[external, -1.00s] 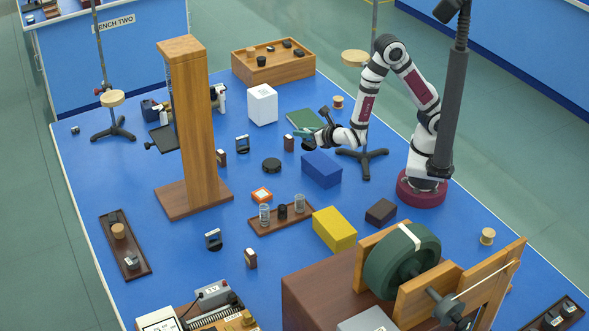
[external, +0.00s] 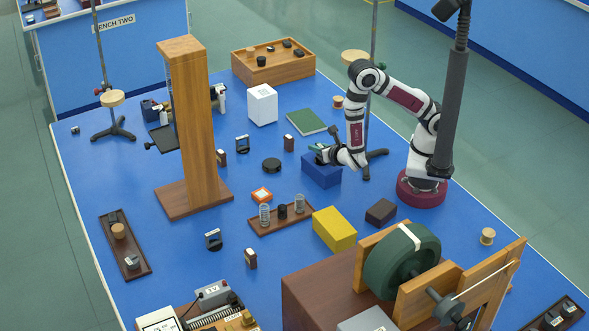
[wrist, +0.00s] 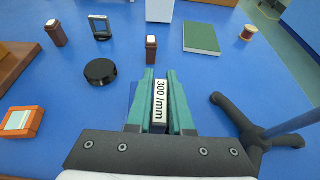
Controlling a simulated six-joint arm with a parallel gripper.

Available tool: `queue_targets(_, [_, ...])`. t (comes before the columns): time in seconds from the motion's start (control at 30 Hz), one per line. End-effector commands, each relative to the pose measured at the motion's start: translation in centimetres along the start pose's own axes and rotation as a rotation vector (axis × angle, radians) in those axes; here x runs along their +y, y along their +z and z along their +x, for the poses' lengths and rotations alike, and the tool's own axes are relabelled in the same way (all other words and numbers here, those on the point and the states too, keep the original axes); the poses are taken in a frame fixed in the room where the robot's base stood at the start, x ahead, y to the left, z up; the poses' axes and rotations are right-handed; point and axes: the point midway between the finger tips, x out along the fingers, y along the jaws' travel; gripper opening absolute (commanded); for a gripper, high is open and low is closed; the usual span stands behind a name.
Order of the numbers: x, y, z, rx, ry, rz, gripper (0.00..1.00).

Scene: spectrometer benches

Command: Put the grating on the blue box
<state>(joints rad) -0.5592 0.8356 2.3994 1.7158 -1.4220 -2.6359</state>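The grating (wrist: 159,103), a small piece with a white label reading "300 /mm", stands between the two teal fingers of my gripper (wrist: 159,95) in the wrist view. The fingers are closed on its sides. In the external view my gripper (external: 320,154) is over the top of the blue box (external: 322,174), near its left part. I cannot tell whether the grating touches the box top. The grating itself is too small to make out there. In the wrist view the box is mostly hidden behind the fingers and the gripper body.
A stand with dark feet (external: 376,158) and a tall rod is close right of the box. A green book (external: 306,122) lies behind it. A black puck (external: 271,165) and a small brown holder (external: 289,143) are to the left. A yellow box (external: 334,229) is in front.

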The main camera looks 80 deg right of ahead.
Motion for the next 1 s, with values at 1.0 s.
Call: queue_targets(1.0, [0.1,0.3,-11.2,0.0,0.005,0.0,0.47])
